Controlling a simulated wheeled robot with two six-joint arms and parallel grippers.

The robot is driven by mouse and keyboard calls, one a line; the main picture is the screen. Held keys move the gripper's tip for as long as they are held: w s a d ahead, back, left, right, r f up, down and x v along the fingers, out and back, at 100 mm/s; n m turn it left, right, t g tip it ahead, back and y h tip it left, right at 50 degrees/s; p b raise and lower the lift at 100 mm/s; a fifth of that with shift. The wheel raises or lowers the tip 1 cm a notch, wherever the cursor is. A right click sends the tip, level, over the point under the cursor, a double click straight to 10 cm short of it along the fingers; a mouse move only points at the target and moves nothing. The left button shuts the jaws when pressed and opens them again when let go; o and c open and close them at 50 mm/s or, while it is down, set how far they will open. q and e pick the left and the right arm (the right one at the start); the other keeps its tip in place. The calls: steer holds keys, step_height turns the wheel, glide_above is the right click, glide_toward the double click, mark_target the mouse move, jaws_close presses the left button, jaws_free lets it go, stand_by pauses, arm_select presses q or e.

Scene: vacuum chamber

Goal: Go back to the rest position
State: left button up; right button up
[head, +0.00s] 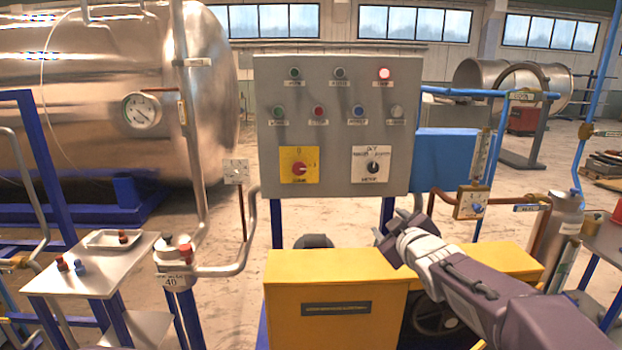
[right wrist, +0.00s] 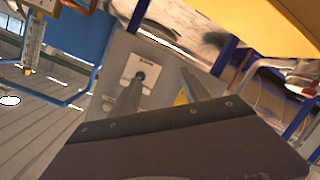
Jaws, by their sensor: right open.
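My right arm comes in from the lower right of the head view, and my right gripper (head: 388,238) is above the yellow cabinet (head: 335,300), in front of and below the grey control panel (head: 335,210). In the right wrist view, the two fingers of the right gripper (right wrist: 160,90) stand apart with nothing between them. Behind them is the panel face with a black selector switch (right wrist: 140,76). The gripper looks clear of the panel. My left gripper is in neither view.
The panel carries a lit red lamp (head: 384,73), several buttons and a red rotary switch (head: 299,169) on a yellow plate. A small metal table (head: 90,275) with a white tray (head: 112,239) stands at left. A gauge box (head: 472,203) and a grey bottle (head: 560,225) are at right.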

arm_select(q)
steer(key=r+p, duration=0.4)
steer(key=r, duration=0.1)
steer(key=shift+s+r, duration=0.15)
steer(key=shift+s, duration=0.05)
arm_select(e)
steer(key=s+f+m+g, duration=0.8)
steer(key=s+f+g, duration=0.6)
steer(key=s+f, duration=1.2)
steer(key=s, duration=0.4)
steer(key=shift+s+a+f+m+h, duration=0.2)
steer(key=shift+m+h, duration=0.1)
steer(key=shift+m, duration=0.1)
